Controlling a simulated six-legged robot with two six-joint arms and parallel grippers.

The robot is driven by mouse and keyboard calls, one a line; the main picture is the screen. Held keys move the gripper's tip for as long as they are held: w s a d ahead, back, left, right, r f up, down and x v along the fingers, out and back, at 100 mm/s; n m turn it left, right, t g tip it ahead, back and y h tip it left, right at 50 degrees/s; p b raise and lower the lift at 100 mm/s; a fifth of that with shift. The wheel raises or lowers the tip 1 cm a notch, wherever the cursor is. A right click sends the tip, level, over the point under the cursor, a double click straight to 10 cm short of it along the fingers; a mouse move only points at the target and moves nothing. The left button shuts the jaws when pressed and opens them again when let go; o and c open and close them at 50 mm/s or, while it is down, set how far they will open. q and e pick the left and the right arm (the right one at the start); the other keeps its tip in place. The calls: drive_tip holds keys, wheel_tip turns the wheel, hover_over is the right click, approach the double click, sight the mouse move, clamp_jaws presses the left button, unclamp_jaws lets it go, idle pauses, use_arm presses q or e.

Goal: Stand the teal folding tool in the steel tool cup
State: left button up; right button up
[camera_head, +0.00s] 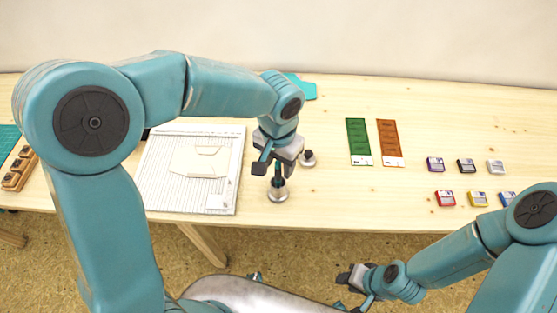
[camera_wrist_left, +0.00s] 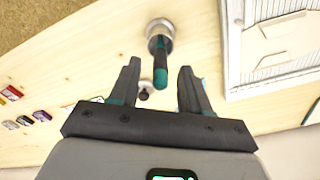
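The teal folding tool (camera_head: 278,171), with a dark band, stands in the steel tool cup (camera_head: 278,194) near the table's front edge. In the left wrist view the tool (camera_wrist_left: 160,72) rises from the cup (camera_wrist_left: 158,26) and leans slightly. My left gripper (camera_head: 272,168) is just above the cup. In the left wrist view its two fingers (camera_wrist_left: 159,68) are spread, one on each side of the tool's upper end, with a gap on both sides. My right gripper (camera_head: 352,284) is low, in front of the table, away from the cup; its finger opening is unclear.
A small dark-knobbed item (camera_head: 308,158) stands right of the cup. A white gridded board (camera_head: 160,195) with an envelope lies left. Green (camera_head: 358,138) and orange (camera_head: 389,139) strips and several inkpads (camera_head: 445,198) lie right. Wooden stamps (camera_head: 18,170) are far left.

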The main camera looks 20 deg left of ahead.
use_arm(q)
drive_tip(key=shift+r, duration=0.1)
wheel_tip(320, 180, up, 16)
drive_tip(key=p, duration=0.1)
drive_tip(key=shift+s, duration=0.15)
drive_tip(key=shift+s, duration=0.1)
idle(0.9)
